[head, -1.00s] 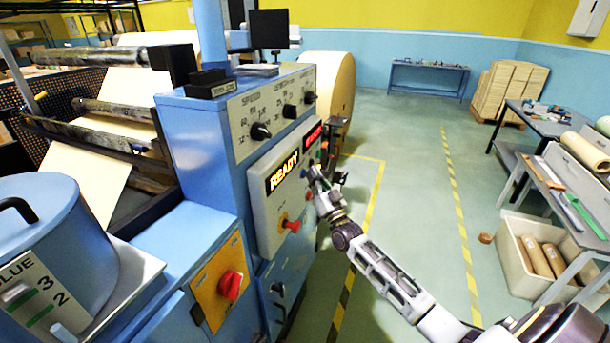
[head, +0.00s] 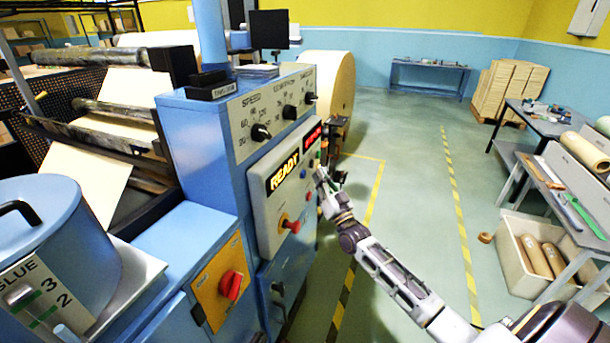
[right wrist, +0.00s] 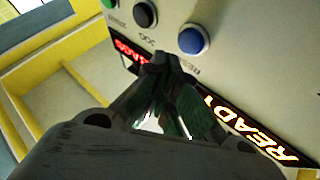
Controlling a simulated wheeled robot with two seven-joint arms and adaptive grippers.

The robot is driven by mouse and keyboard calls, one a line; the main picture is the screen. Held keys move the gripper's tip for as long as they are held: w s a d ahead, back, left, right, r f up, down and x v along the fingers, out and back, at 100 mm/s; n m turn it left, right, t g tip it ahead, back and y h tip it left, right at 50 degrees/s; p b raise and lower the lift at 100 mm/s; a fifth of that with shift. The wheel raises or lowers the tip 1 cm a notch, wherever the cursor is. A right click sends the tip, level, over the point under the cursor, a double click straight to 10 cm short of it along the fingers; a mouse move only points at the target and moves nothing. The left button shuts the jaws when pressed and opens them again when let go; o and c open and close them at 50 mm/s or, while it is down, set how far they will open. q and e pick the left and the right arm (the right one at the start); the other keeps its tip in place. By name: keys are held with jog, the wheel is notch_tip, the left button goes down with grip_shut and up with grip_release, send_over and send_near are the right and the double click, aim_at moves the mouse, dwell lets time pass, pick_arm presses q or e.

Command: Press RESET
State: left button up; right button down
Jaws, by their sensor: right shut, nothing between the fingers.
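The blue button (right wrist: 193,39) sits on the pale control panel (head: 275,208), beside a label partly hidden by my fingers and starting "RES". It stands out from the panel and shows no contact with my fingers. My right gripper (head: 321,176) is at the right edge of the panel, just right of the lit READY display (head: 283,170). In the right wrist view its shut, empty fingertips (right wrist: 163,62) are below and left of the blue button. Their exact distance from the panel cannot be told. My left gripper is not in view.
A black button (right wrist: 145,13) labelled JOG and a green button (right wrist: 108,4) are near the blue one. A red mushroom knob (head: 291,225) sticks out below the READY display. A red switch (head: 231,286) is lower left. The floor right of the machine is open.

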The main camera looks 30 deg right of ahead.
jog(key=s+d+p, duration=0.1)
jog(key=s+d, duration=0.1)
jog(key=s, duration=0.1)
jog(key=shift+d, duration=0.25)
dwell(0.9)
